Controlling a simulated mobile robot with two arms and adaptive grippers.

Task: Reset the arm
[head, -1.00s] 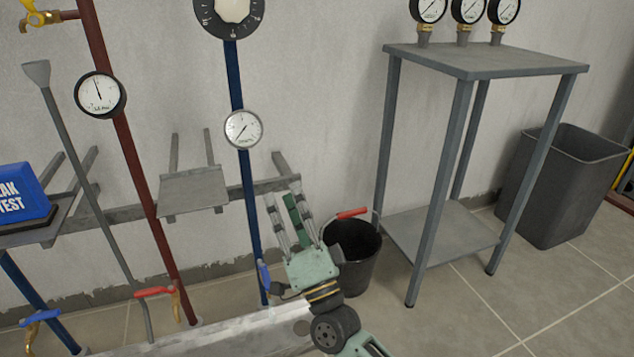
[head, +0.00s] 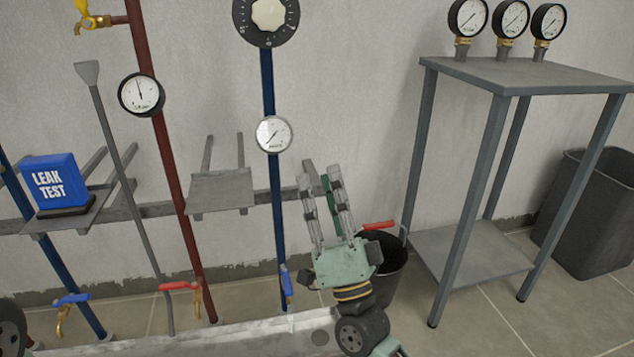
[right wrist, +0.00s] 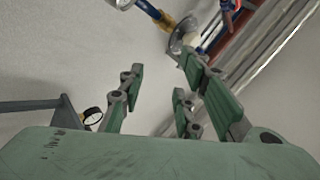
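My right gripper (head: 320,172) stands with its fingers pointing up, in front of the wall and just right of the blue pipe (head: 269,90). The right wrist view also shows the gripper (right wrist: 160,85) open and empty, with grey wall behind. My left gripper is not in view; a dark round part at the lower left edge of the head view may belong to my left arm.
A black bucket (head: 392,272) with a red handle stands behind my right gripper. A metal stand (head: 520,72) carrying three gauges is to the right, beside a grey bin (head: 590,225). A blue leak test box (head: 55,183) sits on a left shelf.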

